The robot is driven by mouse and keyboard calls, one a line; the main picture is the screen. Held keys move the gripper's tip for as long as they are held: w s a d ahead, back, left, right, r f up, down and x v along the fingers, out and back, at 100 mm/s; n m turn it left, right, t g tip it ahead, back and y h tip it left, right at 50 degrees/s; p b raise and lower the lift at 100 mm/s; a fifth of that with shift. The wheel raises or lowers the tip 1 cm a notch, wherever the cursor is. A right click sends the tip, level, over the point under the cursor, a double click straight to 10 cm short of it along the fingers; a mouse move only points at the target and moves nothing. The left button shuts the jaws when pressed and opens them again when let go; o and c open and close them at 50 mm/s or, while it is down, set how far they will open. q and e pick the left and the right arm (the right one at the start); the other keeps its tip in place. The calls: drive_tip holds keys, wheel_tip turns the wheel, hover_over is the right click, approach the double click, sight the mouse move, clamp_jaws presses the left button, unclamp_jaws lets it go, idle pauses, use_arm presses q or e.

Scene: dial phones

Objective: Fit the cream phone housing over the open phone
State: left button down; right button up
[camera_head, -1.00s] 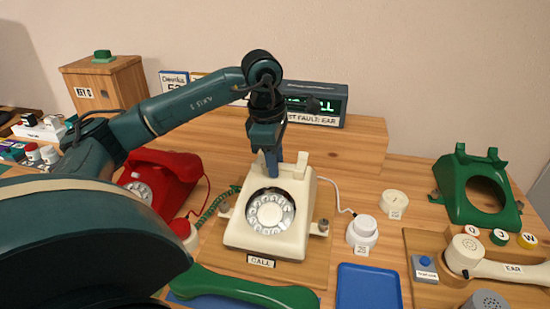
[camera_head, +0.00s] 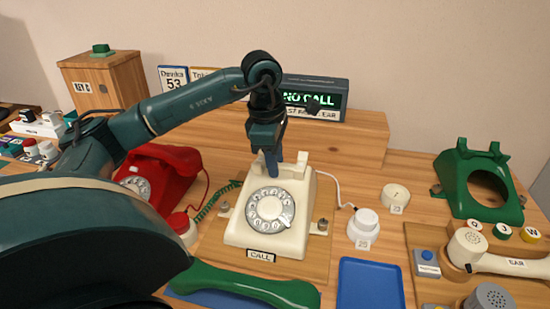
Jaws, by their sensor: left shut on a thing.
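The cream phone housing (camera_head: 263,236) sits upright over the place on the wooden board (camera_head: 319,262) in the middle, with the silver dial (camera_head: 270,210) showing in its front. A label reading CALL is at its front edge. My left gripper (camera_head: 271,170) reaches down from above and is shut on the housing's top, by its cradle. The open phone's inner parts are hidden under the housing. Metal fasteners (camera_head: 322,225) stand beside it on the board. My right gripper is out of view.
A red phone (camera_head: 170,172) stands left, and a green housing (camera_head: 478,186) right. A green handset (camera_head: 240,285) lies in front, beside an empty blue tray (camera_head: 370,284). A white round part (camera_head: 363,225) and a cream handset (camera_head: 510,264) are to the right.

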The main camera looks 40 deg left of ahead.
use_arm(q)
drive_tip(key=c, duration=1)
unclamp_jaws()
wheel_tip(320, 180, up, 13)
drive_tip(key=s+p, duration=0.1)
drive_tip(key=p, duration=0.1)
drive_tip(key=shift+s+a+p, duration=0.35)
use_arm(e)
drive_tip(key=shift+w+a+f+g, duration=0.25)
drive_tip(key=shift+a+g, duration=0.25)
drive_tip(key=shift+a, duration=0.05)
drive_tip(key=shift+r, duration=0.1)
